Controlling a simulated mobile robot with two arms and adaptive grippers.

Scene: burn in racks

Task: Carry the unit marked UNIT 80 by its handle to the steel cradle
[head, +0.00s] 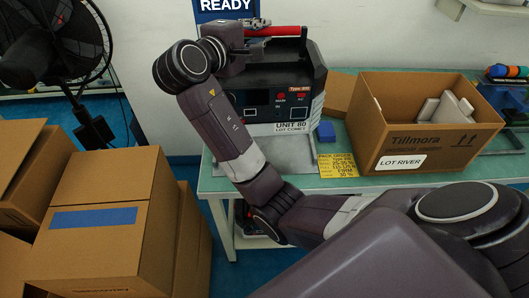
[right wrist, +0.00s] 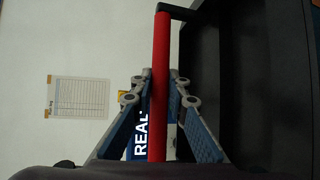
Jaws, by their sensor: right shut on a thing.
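The black unit (head: 285,90) marked UNIT 80 and LOT COMET stands upright over the left part of the green-topped table, under the READY sign. Its red handle (head: 272,32) runs along its top and also shows in the right wrist view (right wrist: 160,85). My right gripper (head: 258,40) is shut on the handle, with a finger on each side of the bar in the right wrist view. A grey metal plate (head: 292,158) shows under and in front of the unit; I cannot tell if it is the steel cradle or if the unit touches it. My left gripper is not in view.
An open carton (head: 420,140) marked Tillmora and LOT RIVER stands right of the unit. A small blue block (head: 326,131) and yellow order card (head: 338,163) lie between them. Brown boxes (head: 100,205) and a black fan (head: 55,45) stand left. A wall sheet (right wrist: 81,97) hangs behind.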

